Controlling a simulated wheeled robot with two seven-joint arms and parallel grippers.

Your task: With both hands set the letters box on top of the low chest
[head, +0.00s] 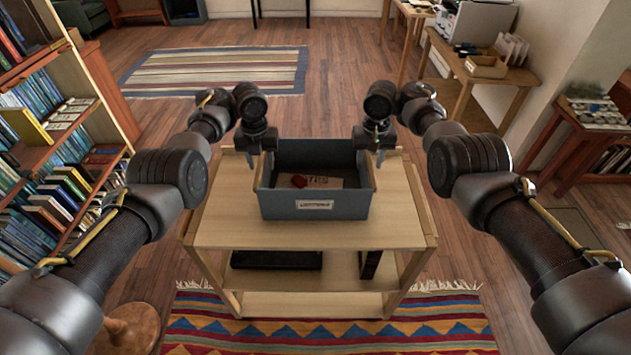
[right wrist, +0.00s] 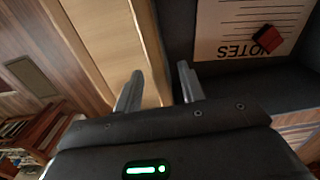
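The letters box (head: 317,207) is a blue-grey open box with a white label on its front. It sits on the top of a light wooden shelf unit (head: 225,226). A sheet and a small red item lie inside it. My left gripper (head: 260,158) is at the box's left wall, its fingers apart. My right gripper (head: 372,157) is at the right wall. In the right wrist view the right gripper (right wrist: 158,90) is open, with one finger on each side of the wall of the box (right wrist: 205,88). I cannot pick out a low chest.
A full bookcase (head: 60,140) stands at left. A striped rug (head: 330,335) lies under and before the shelf unit; another rug (head: 215,70) lies behind. Side tables (head: 480,75) stand at right. A round wooden stool (head: 130,325) is at lower left. Wooden floor is open behind.

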